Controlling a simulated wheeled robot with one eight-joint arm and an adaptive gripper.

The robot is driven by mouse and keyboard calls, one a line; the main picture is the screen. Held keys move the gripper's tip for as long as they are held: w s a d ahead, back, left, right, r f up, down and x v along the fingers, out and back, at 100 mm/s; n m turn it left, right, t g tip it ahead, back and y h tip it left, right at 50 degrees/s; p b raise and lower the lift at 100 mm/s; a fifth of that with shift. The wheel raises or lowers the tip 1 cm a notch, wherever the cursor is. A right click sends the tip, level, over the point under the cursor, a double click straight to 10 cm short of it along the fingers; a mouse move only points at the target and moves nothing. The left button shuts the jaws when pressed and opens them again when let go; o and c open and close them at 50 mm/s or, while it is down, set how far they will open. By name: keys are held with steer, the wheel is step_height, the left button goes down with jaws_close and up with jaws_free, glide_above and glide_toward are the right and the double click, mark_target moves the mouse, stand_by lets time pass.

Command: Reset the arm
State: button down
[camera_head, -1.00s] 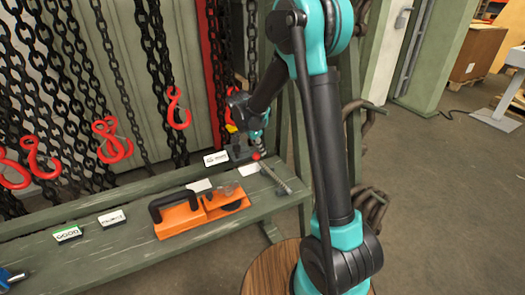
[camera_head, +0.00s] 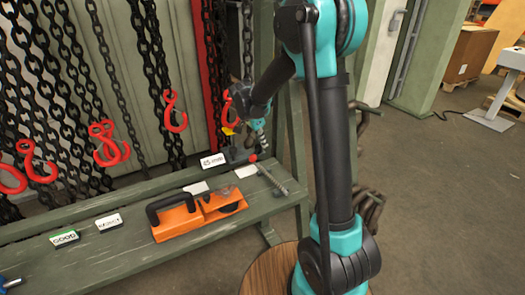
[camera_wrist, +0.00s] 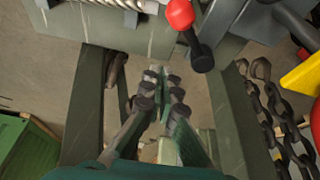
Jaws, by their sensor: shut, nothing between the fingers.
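My gripper (camera_head: 264,149) hangs at the end of my teal and black arm, just above the right end of the green bench (camera_head: 105,255). It looks small and partly merged with what lies behind it in the head view. In the wrist view the fingers of my gripper (camera_wrist: 161,80) converge to a point and hold nothing. The fingertips appear over open floor beside the bench edge, apart from the objects on it.
An orange tool (camera_head: 175,222) lies on the bench beside a spring-like rod (camera_head: 270,178). A red knob (camera_head: 253,157) stands close to my gripper, also in the wrist view (camera_wrist: 180,14). Chains with red hooks (camera_head: 175,112) hang behind.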

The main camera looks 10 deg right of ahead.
steer(key=w+v, duration=0.1)
steer(key=v, duration=0.5)
steer(key=s+d+f+n+t+y, duration=0.1)
steer(key=s+d+f+n, duration=0.2)
steer(key=s, duration=0.6)
steer(key=s+d+f+n+y, duration=0.1)
steer(key=s+d+f+n, duration=0.2)
steer(key=s, duration=0.7)
steer(key=s+d+f+n+t+y, duration=0.1)
steer(key=s+d+f+n, duration=0.2)
steer(key=s+d+n, duration=0.2)
steer(key=s+n, duration=0.2)
steer(key=s, duration=0.2)
steer(key=shift+s+d+t+y, duration=0.2)
steer(key=shift+d+t+y, duration=0.05)
steer(key=shift+t+y, duration=0.05)
steer(key=shift+r, duration=0.1)
stand_by(1.0)
